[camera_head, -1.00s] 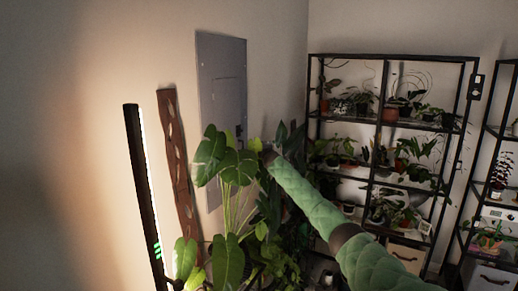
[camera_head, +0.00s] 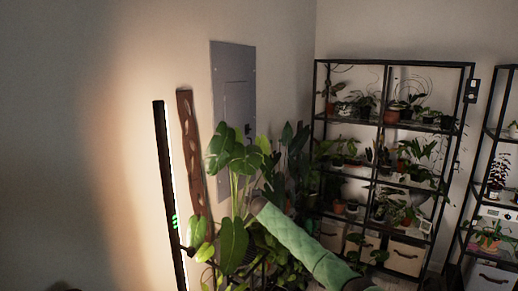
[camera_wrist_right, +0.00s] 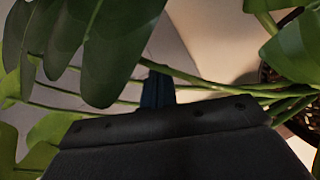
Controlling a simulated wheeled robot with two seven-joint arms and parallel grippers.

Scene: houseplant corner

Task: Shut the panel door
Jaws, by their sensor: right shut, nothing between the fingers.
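The grey panel (camera_head: 233,112) is set in the left wall in the head view. Its door looks flush with its frame, and a small dark latch shows near the right edge. Leaves cover the panel's lower right part. My right arm, in a green sleeve, comes in from the lower right and ends among the leaves, below and right of the panel. In the right wrist view my right gripper (camera_wrist_right: 157,90) is shut and empty, with stems and large leaves around it. The panel cannot be made out in that view. My left gripper is not in view.
A large leafy plant (camera_head: 233,241) stands in front of the wall below the panel. A lit dark pole (camera_head: 166,190) and a brown wooden strip (camera_head: 190,150) stand left of it. A black shelf (camera_head: 393,63) with several potted plants stands at the right.

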